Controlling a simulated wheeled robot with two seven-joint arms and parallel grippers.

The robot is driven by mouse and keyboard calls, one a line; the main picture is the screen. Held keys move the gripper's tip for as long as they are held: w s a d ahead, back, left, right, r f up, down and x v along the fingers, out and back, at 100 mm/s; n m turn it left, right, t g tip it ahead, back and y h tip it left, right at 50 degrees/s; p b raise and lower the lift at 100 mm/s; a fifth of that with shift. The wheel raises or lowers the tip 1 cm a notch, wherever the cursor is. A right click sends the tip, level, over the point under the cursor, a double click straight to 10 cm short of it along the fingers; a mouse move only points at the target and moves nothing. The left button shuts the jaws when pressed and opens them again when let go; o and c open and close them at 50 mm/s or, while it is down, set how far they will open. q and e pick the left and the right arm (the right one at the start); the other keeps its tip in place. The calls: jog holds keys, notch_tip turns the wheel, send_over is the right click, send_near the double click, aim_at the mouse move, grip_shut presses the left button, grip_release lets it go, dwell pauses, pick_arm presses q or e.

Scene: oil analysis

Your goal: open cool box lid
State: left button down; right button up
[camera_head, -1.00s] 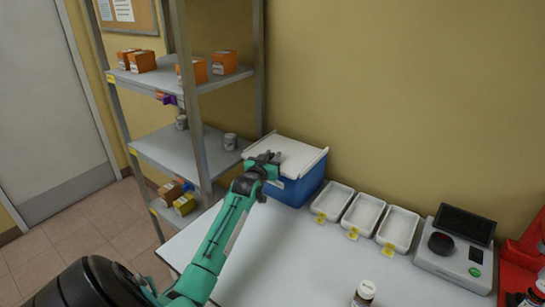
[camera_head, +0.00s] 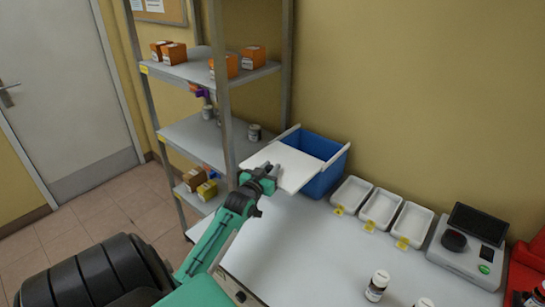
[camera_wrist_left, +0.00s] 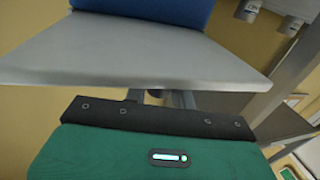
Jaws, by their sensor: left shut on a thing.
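The blue cool box (camera_head: 326,179) stands at the back left of the white table, against the wall. Its white lid (camera_head: 292,163) is shifted to the left and front, so part of the blue interior shows at the right. The lid overhangs the box's left side. My left gripper (camera_head: 268,170) is shut on the lid's front edge. In the left wrist view the lid (camera_wrist_left: 150,55) spans the upper half, with the blue box (camera_wrist_left: 140,10) beyond it; the fingertips (camera_wrist_left: 165,98) are partly hidden under the lid. My right gripper is not in view.
A metal shelf (camera_head: 205,130) with orange boxes and small jars stands close to the lid's left. The table in front of the trays is mostly clear.

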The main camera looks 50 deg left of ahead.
pick_arm(q)
jog(key=c, duration=1.2)
grip_release()
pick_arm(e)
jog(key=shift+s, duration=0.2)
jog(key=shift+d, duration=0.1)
pick_arm(q)
jog(key=shift+s, duration=0.2)
jog(key=shift+b+v, duration=1.85)
jog(key=shift+v, duration=4.9)
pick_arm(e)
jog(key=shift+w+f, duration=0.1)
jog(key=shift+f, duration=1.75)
pick_arm(q)
jog(key=shift+d+f, duration=0.1)
